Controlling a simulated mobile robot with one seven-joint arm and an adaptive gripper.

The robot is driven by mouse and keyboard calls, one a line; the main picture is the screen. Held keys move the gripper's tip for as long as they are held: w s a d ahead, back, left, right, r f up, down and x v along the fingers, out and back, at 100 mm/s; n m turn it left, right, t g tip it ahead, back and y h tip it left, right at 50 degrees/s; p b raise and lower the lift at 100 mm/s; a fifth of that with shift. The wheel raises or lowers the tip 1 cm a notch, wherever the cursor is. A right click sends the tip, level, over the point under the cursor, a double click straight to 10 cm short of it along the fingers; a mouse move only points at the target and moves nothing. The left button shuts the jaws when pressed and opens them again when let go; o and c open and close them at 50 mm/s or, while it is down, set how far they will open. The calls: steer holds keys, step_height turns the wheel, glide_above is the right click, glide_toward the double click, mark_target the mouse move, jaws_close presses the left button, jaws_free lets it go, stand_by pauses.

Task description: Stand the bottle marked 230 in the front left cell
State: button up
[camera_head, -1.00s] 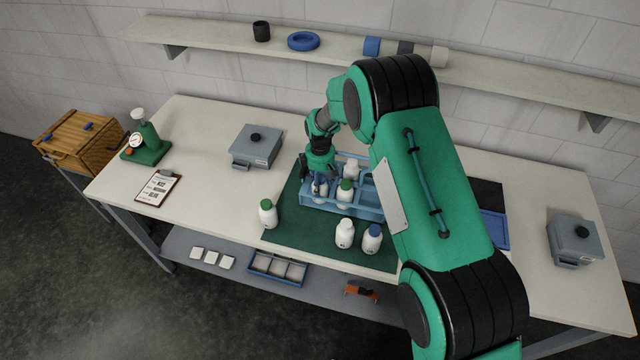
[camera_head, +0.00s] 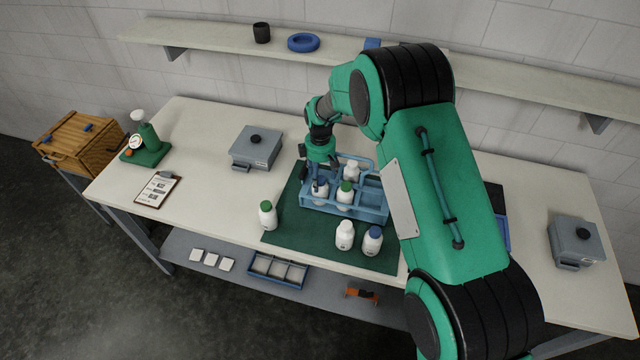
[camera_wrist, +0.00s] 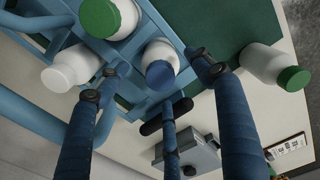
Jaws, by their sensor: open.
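The blue rack (camera_head: 372,213) stands on the green mat. A white bottle with a blue cap (camera_head: 320,194) stands upright in its front left cell; the cap shows in the wrist view (camera_wrist: 160,75). My gripper (camera_head: 318,184) is open just above this bottle, its fingers spread around the cap. A green-capped bottle (camera_head: 345,195) stands beside it in the front row. A white-capped bottle (camera_head: 352,173) stands in the back row.
A grey lidded box (camera_head: 256,148) and a clipboard (camera_head: 158,188) lie left on the table (camera_head: 210,190). A green gauge device (camera_head: 147,148) stands at the far left. Another grey box (camera_head: 575,243) is at the right. A wall shelf (camera_head: 210,38) runs behind.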

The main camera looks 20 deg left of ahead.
step_height(320, 180, up, 7)
steer(key=shift+r+b, duration=0.15)
steer(key=shift+b, duration=0.25)
stand_by(0.5)
